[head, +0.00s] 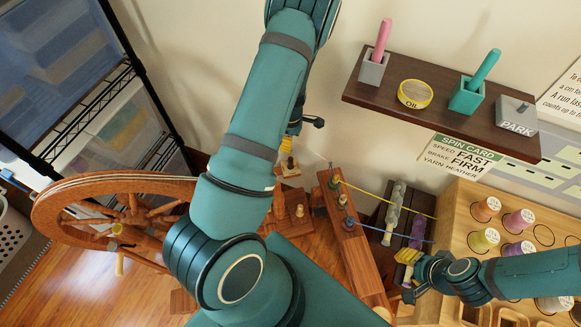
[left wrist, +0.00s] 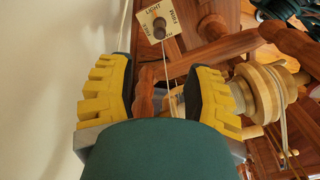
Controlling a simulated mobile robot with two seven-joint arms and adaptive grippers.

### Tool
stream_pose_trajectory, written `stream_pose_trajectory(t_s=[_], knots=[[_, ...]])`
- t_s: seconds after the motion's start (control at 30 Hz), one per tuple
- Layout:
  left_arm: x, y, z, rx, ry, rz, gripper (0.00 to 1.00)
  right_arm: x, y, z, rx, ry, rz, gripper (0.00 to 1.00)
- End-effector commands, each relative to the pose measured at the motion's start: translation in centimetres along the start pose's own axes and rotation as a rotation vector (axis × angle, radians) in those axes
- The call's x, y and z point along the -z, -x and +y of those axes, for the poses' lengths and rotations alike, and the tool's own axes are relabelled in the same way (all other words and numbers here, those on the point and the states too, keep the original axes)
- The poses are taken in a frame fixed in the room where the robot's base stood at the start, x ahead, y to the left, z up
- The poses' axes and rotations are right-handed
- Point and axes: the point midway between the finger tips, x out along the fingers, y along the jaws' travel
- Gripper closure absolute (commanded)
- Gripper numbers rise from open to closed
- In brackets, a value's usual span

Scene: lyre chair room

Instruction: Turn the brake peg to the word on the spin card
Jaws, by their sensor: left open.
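The spin card (head: 462,156) on the wall reads speed FAST, brake FIRM, yarn HEATHER. The brake peg (left wrist: 159,24) stands on a small square pale plate (left wrist: 147,21) lettered around its edge, with LIGHT and FIRM readable. Which word the peg points to I cannot tell. The peg and plate also show small in the head view (head: 290,164). My left gripper (left wrist: 158,92) is open and empty, its yellow fingers apart, with the peg beyond them; in the head view it is partly hidden by my arm. My right gripper (head: 408,268) is at the lower right; its opening is unclear.
The wooden spinning wheel (head: 115,187) stands at left. A dark shelf (head: 440,112) holds holders, an oil tin (head: 414,94) and a PARK block (head: 516,115). A wooden rack (head: 455,215) with several thread spools is at right. Yellow and blue strands run from the wheel's wooden beam.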

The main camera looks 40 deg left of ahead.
Motion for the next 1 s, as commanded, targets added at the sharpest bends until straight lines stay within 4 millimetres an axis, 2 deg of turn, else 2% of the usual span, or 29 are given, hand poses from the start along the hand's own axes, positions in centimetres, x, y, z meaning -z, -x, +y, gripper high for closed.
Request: stream_pose_trajectory(t_s=[0.27, 0.7, 0.8, 1.0], knots=[[0.0, -1.9, 0.0, 0.001, 0.0, 0.0, 0.49, -0.2, -0.7, 0.2, 0.0, 0.002, -0.005, 0.53], [0.0, -10.3, -0.1, 0.002, 0.001, 0.0, 0.49, -0.9, -2.5, 0.9, 0.002, 0.007, -0.019, 0.53], [0.0, -11.8, -0.1, 0.002, 0.001, 0.0, 0.49, -0.9, -2.8, 1.0, 0.002, 0.007, -0.018, 0.53], [0.0, -13.7, 0.0, 0.0, 0.0, 0.0, 0.49, -0.8, -3.2, 1.1, 0.002, 0.007, -0.015, 0.53]])
